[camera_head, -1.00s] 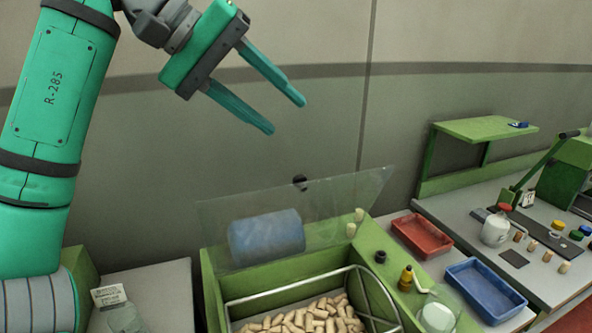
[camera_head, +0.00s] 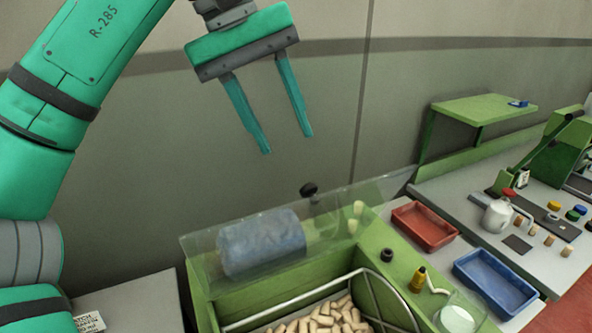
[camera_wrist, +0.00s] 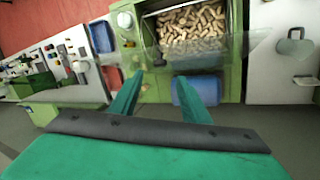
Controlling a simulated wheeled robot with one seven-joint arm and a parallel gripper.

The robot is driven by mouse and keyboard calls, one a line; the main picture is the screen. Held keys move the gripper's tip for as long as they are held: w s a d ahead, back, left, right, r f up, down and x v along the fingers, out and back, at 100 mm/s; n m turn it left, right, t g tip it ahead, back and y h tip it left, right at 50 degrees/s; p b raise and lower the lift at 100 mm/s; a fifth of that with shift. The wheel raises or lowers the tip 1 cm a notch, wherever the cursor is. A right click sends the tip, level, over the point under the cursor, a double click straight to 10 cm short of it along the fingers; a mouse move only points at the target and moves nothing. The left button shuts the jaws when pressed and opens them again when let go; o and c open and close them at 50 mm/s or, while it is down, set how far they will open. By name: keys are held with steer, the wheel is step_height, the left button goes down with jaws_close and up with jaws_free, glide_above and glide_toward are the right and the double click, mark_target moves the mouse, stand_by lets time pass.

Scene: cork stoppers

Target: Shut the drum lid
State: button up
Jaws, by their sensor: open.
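The drum lid (camera_head: 385,190) is a clear panel, raised and tilted up at the back of the green drum housing (camera_head: 375,240). It has a black knob (camera_head: 309,189) near its upper edge. A blue roll (camera_head: 259,243) shows through or behind it. Below, the open drum holds many cork stoppers (camera_head: 322,322) behind a curved metal rim. My gripper (camera_head: 288,145) is open and empty, pointing down above and apart from the lid. In the wrist view, its fingers (camera_wrist: 160,90) point toward the housing, with the lid (camera_wrist: 222,58) beyond them.
A red tray (camera_head: 424,226) and a blue tray (camera_head: 494,283) sit right of the drum. A white jug (camera_head: 497,214) and a green shelf (camera_head: 484,108) are further right. A wall rises behind the drum.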

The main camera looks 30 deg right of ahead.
mark_target(305, 186)
steer(key=x, duration=1)
steer(key=shift+w+a, duration=0.1)
steer(key=shift+w, duration=0.1)
steer(key=shift+s+d+f, duration=0.25)
steer(key=shift+d, duration=0.1)
steer(key=shift+c, duration=0.6)
steer(key=shift+a, duration=0.1)
jaws_close()
